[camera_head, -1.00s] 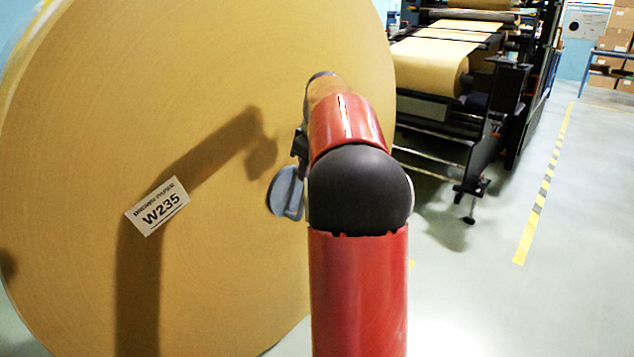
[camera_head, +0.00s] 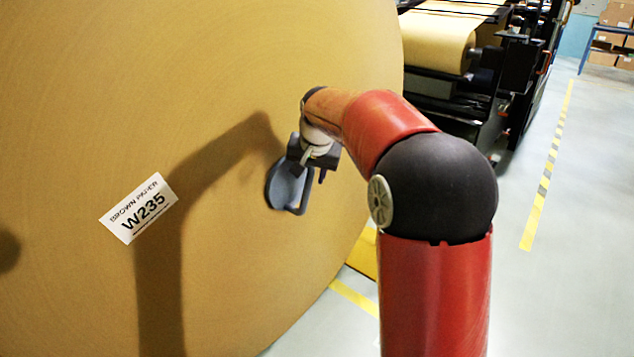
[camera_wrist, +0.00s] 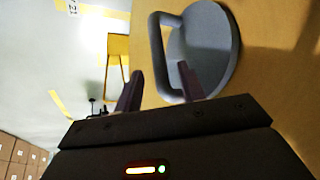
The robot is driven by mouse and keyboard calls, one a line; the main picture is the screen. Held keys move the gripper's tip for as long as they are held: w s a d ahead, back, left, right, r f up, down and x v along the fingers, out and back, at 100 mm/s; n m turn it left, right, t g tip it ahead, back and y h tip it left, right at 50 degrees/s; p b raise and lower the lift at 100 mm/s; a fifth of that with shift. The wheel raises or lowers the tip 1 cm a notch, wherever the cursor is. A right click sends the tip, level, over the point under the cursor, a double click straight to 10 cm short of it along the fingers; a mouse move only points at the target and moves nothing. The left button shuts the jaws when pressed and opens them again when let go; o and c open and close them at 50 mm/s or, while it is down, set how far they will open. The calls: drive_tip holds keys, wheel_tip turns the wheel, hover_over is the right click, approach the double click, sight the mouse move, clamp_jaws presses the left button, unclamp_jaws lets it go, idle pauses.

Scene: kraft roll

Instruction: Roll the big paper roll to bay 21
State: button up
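A floor marking reading 21 (camera_wrist: 72,7) is at the top left of the wrist view.
A yellow object (camera_head: 364,254) stands on the floor beyond the roll's lower right edge; a yellow frame (camera_wrist: 118,48) shows in the wrist view. A dark machine with paper (camera_head: 440,40) is behind. Free floor with a yellow line (camera_head: 533,215) lies at the right.

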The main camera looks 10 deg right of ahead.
sight(309, 180)
drive_tip(key=shift+x, duration=2.35)
drive_tip(key=shift+c, duration=0.3)
clamp_jaws()
